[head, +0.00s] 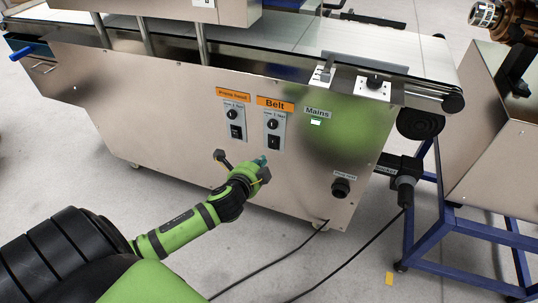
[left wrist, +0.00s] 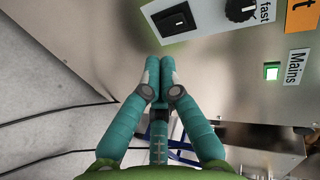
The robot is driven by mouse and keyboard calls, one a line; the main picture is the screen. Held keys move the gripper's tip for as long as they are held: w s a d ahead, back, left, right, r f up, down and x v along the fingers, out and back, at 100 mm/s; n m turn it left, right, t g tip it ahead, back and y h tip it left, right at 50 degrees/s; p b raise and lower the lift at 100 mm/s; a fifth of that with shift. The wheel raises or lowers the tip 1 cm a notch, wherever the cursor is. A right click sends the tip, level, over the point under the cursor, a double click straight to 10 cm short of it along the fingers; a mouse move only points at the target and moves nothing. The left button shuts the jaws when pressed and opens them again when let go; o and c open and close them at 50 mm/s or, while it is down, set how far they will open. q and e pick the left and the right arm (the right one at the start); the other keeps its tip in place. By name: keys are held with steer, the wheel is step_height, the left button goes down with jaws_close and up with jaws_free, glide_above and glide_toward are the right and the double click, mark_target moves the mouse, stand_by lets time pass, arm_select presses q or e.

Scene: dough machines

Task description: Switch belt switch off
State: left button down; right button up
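The Belt control plate (head: 267,131) is on the steel machine front, under an orange "Belt" label (head: 275,104). It carries a round black speed knob (head: 273,124) and, below it, the black belt switch (head: 274,142). In the left wrist view the switch (left wrist: 175,20) is at the top, with the knob (left wrist: 240,8) to its right. My left gripper (head: 264,161) is just below the switch in the head view. Its teal fingertips (left wrist: 160,62) are together and hold nothing visible, apparently short of the switch. The switch's position is unclear. My right gripper is out of view.
A similar plate (head: 235,122) with its own knob and switch is left of Belt. A lit green Mains light (head: 316,122) is to the right, above a black knob (head: 341,187). Cables lie on the floor. A blue-framed stand (head: 461,228) is at right.

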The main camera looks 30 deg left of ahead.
mark_target(273, 143)
arm_select(q)
steer(key=b+x, duration=0.2)
steer(key=x, duration=0.5)
steer(key=shift+w+f, duration=0.15)
steer(key=shift+w, duration=0.1)
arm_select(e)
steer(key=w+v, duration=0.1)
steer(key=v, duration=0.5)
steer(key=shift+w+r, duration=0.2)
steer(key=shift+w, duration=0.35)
